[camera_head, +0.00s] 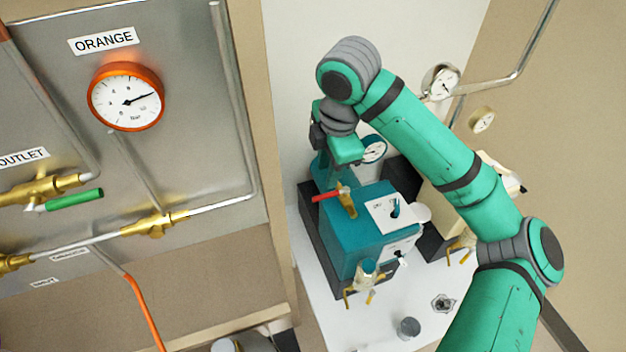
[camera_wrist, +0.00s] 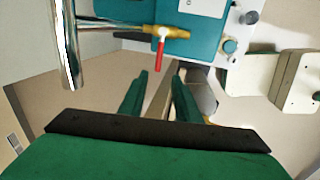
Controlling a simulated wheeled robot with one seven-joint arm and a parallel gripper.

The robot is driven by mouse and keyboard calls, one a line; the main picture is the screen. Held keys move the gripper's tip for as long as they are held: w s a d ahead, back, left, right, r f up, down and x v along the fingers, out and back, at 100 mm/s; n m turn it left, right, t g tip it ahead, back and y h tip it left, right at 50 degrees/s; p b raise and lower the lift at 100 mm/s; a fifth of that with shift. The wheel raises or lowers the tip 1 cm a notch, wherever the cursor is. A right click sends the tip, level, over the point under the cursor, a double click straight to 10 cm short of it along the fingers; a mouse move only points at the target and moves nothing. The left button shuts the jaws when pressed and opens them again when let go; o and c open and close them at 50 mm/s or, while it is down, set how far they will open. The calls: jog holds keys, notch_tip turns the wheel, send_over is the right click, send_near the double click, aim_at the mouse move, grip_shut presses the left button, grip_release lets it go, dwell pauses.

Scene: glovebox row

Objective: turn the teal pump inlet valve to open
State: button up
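The teal pump (camera_head: 358,232) stands on the white bench. On its top is a brass valve body (camera_head: 347,205) with a red lever handle (camera_head: 326,194) pointing left. In the wrist view the brass valve body (camera_wrist: 166,31) sits at the end of a chrome pipe, and the red handle (camera_wrist: 160,52) lies across the pipe line. My gripper (camera_wrist: 160,76) is open and empty, its two green fingers apart. In that view the handle's free end appears just beyond the gap between the fingertips; contact is not visible. In the head view my wrist hides the fingertips above the pump.
A panel with an orange gauge (camera_head: 126,97) and a green-handled valve (camera_head: 74,199) stands at left. A cream pump (camera_head: 450,200) stands right of the teal one. A thick chrome pipe (camera_wrist: 66,45) is close at left in the wrist view.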

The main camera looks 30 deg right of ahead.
aim_at(321, 196)
jog(key=f, duration=0.3)
jog(key=w+f, duration=0.1)
jog(key=f, duration=0.3)
jog(key=w+f, duration=0.1)
jog(key=f, duration=0.2)
jog(key=shift+w+d+f, duration=0.15)
jog(key=shift+d+f, duration=0.05)
jog(key=shift+f, duration=0.05)
grip_shut()
